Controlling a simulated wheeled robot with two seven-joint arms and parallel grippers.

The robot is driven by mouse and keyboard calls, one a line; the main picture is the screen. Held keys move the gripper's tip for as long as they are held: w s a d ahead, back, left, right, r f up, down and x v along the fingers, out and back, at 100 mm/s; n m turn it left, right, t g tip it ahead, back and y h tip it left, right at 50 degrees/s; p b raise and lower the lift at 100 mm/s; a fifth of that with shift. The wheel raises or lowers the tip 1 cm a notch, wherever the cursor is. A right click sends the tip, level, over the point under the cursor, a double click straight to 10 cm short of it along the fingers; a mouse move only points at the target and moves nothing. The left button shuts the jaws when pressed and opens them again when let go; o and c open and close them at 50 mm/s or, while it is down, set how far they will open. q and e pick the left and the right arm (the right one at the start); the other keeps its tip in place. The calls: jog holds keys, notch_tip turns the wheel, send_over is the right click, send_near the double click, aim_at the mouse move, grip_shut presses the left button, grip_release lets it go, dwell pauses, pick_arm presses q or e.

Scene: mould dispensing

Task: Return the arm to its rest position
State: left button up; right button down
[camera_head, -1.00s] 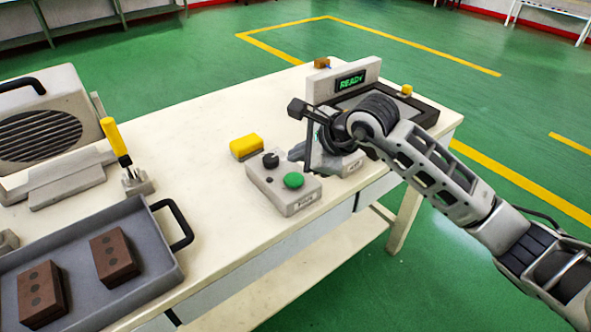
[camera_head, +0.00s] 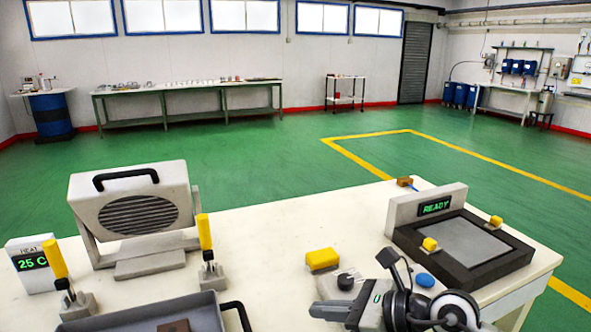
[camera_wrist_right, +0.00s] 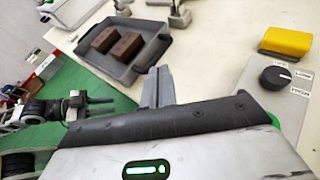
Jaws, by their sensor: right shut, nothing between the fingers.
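My right gripper (camera_head: 329,311) is low in the head view, in front of the control boxes, with its fingers pointing left. Its closed fingers (camera_wrist_right: 158,88) show in the middle of the right wrist view with nothing between them. My right arm comes in from the bottom edge and hides part of the control boxes. What seems to be my left gripper (camera_wrist_right: 98,106) shows small at the left of the right wrist view, over the green floor; its jaws are too small to read.
The table (camera_head: 290,235) holds a press with a READY display (camera_head: 435,207), a yellow block (camera_head: 322,259), a black knob (camera_head: 346,281), a blue button (camera_head: 425,280), a heater (camera_head: 135,215) and yellow-handled tools. A grey tray (camera_wrist_right: 118,75) holds two brown blocks.

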jog(key=s+a+r+m+t+y, duration=0.2)
jog(key=s+m+t+y, duration=0.2)
jog(key=m, duration=0.6)
jog(key=s+d+f+m+t+h, duration=0.2)
jog(key=d+f+m+h, duration=0.4)
jog(key=m, duration=0.8)
jog(key=s+d+f+m+t+h, duration=0.3)
jog(key=f+m+h, duration=0.4)
jog(key=m, duration=0.7)
pick_arm(q)
jog(key=shift+a+f, duration=0.2)
jog(key=shift+f, duration=0.65)
pick_arm(e)
jog(key=s+d+f+m+g, duration=0.1)
jog(key=s+f+m+g, duration=0.4)
jog(key=s+f, duration=0.3)
notch_tip(320, 180, down, 2)
jog(key=shift+d+f+m, duration=0.1)
jog(key=shift+d+m, duration=0.2)
jog(key=shift+m, duration=0.6)
